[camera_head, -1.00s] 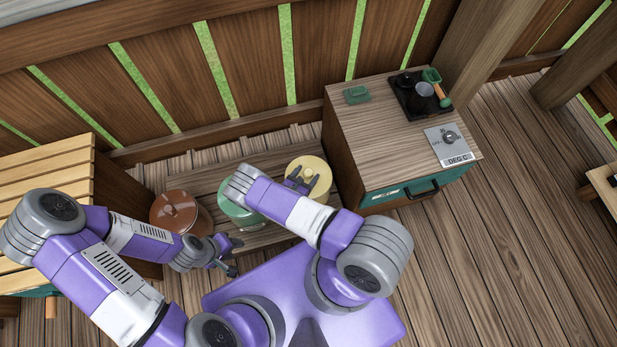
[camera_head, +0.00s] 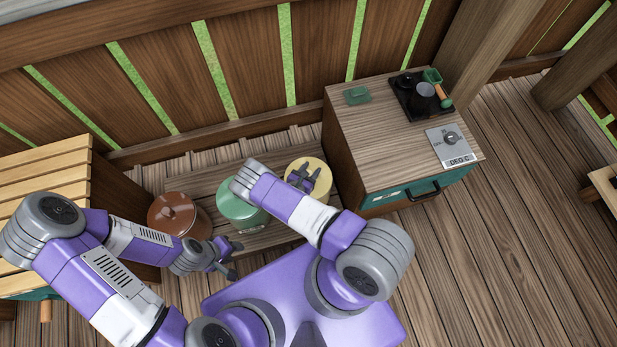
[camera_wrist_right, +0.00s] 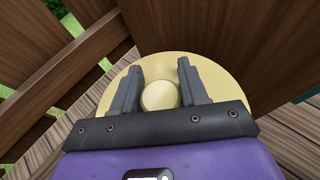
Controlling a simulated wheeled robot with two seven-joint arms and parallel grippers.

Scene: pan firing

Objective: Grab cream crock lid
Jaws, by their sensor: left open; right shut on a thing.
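The cream crock lid (camera_head: 318,166) is a pale yellow disc on the crock at the right end of a row of three. In the right wrist view the lid (camera_wrist_right: 215,85) lies beneath my right gripper, with its round knob (camera_wrist_right: 160,96) between the two fingers. My right gripper (camera_head: 303,177) is shut on the knob; it fills the lower part of the right wrist view (camera_wrist_right: 158,88). The lid appears seated on its crock, whose body is mostly hidden. My left gripper (camera_head: 229,262) is open and empty, in front of the brown and green crocks.
A green crock (camera_head: 238,208) and a brown lidded crock (camera_head: 178,214) stand to the left on a low wooden bench (camera_head: 195,183). A wooden cabinet (camera_head: 380,145) with a control dial (camera_head: 449,140) stands close on the right. A slatted table (camera_head: 40,170) is at left; a fence runs behind.

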